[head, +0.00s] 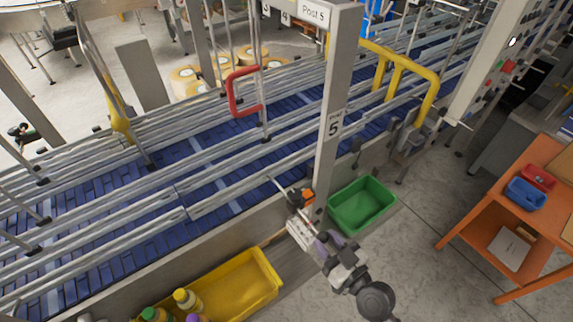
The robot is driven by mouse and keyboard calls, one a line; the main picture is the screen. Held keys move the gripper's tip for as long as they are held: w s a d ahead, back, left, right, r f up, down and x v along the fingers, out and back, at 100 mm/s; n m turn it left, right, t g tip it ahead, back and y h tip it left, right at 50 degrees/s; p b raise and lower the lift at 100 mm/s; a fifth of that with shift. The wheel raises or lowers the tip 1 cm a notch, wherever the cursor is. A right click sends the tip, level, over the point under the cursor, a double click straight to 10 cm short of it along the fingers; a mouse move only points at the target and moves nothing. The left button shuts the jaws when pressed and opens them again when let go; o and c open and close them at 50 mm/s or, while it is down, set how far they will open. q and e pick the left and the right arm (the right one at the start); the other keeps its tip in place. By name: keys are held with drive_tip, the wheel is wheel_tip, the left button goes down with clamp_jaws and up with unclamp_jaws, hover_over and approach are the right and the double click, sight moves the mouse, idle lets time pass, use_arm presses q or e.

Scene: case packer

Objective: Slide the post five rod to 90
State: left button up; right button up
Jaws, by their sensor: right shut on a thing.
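The post five rod (277,185) is a thin metal rod low on the post, pointing toward the conveyor. A dark clamp with an orange part (308,197) sits where the rod meets the post. My right gripper (296,208) reaches up from the lower right and is shut at the rod's near end, beside the clamp. Its fingers hide that end, and any scale marks are too small to read. My left gripper is not in view.
The blue conveyor (200,163) with metal guide rails runs behind the post. A yellow bin (262,272) with bottles stands lower left and a green bin (362,205) just right of the post. An orange bench (520,190) stands at right, with clear floor before it.

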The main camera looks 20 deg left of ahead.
drive_tip(key=shift+s+d, duration=0.3)
drive_tip(key=shift+d, duration=0.1)
drive_tip(key=shift+s+d, duration=0.4)
drive_tip(key=shift+d, duration=0.1)
idle(0.3)
drive_tip(key=o, duration=0.7)
drive_tip(key=shift+b+v, duration=1.1)
drive_tip(key=shift+v, duration=2.4)
